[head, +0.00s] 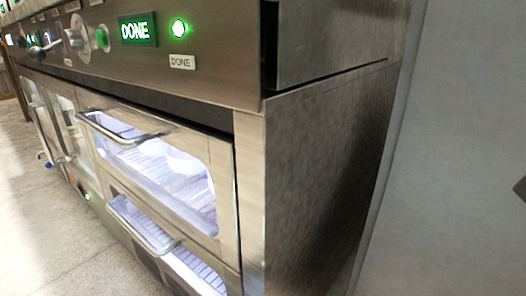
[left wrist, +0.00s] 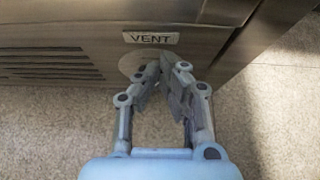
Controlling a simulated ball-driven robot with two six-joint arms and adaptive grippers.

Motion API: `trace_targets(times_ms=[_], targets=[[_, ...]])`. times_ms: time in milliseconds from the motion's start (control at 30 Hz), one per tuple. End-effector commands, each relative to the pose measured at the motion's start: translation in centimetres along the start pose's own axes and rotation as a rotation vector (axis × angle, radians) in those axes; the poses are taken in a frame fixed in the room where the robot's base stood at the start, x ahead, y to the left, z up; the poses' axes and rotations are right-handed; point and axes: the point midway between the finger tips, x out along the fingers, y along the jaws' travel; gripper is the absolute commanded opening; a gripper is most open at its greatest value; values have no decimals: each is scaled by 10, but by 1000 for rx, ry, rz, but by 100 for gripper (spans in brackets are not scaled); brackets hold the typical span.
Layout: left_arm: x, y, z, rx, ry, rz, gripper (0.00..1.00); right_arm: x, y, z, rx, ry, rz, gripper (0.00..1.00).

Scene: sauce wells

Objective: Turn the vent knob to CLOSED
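The vent knob sits below the VENT label (left wrist: 151,38) in the left wrist view. I see a pale round plate (left wrist: 133,64) there, on the low metal front. The knob itself is mostly hidden behind my fingers, and its setting cannot be read. My left gripper (left wrist: 165,66) is in front of the plate, with its fingertips close together over the plate's right part. I cannot tell whether the knob is between them. In the head view neither gripper is visible, and I cannot make out the vent knob.
The oven's control panel (head: 215,72) carries a lit DONE display (head: 137,30), a green lamp (head: 179,28) and knobs. Below are glass doors with a bar handle (head: 125,133). Vent slots (left wrist: 45,66) lie left of the label. The speckled floor (head: 50,235) is clear at left.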

Motion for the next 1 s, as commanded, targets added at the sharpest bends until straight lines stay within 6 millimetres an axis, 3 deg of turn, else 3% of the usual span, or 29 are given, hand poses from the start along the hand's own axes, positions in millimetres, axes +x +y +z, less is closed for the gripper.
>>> trace_targets(times_ms=[1000], targets=[[1,21,2,3,0,7,0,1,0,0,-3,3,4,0]])
